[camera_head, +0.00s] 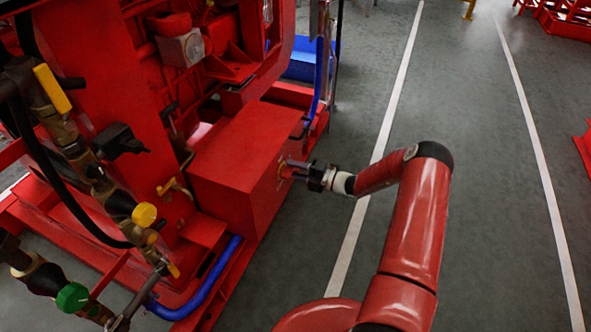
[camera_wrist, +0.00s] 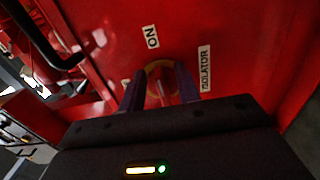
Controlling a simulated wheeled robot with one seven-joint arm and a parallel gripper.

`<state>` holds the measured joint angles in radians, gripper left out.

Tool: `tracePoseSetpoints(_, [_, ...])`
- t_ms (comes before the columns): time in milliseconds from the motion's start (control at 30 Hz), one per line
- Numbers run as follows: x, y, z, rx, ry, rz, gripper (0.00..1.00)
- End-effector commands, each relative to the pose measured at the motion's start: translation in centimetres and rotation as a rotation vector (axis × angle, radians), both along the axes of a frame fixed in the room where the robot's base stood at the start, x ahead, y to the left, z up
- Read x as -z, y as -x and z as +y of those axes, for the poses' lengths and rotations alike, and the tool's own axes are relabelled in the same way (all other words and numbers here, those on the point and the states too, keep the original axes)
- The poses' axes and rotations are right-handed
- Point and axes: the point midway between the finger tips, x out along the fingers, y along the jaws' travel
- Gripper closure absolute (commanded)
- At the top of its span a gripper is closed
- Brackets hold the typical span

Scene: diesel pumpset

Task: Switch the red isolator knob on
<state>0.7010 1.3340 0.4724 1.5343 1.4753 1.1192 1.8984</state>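The red isolator knob (camera_wrist: 162,90) sits on a yellow round plate on the red box's face in the wrist view. In the head view, my gripper (camera_head: 292,170) is at the right face of the red box (camera_head: 240,160); the knob is mostly hidden there.
The red engine frame stands left of the box, with valves and a yellow knob (camera_head: 144,214) and a green knob (camera_head: 72,296). A black hose (camera_wrist: 42,45) shows at upper left in the wrist view. Grey floor with white lines (camera_head: 386,125) is open to the right.

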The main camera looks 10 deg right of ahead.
Motion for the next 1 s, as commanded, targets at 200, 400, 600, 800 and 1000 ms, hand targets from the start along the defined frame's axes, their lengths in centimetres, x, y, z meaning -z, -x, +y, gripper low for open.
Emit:
tracePoseSetpoints(200, [0.0,0.7,-1.2,0.002,0.0,0.0,0.67])
tracePoseSetpoints(400, [0.0,2.8,-4.0,0.003,0.001,-0.001,0.67])
tracePoseSetpoints(600, [0.0,4.3,-6.0,0.001,0.0,0.0,0.67])
tracePoseSetpoints(800, [0.0,4.6,-6.4,0.0,0.0,0.0,0.67])
tracePoseSetpoints(1000, [0.0,4.6,-6.3,0.0,0.0,0.0,0.67])
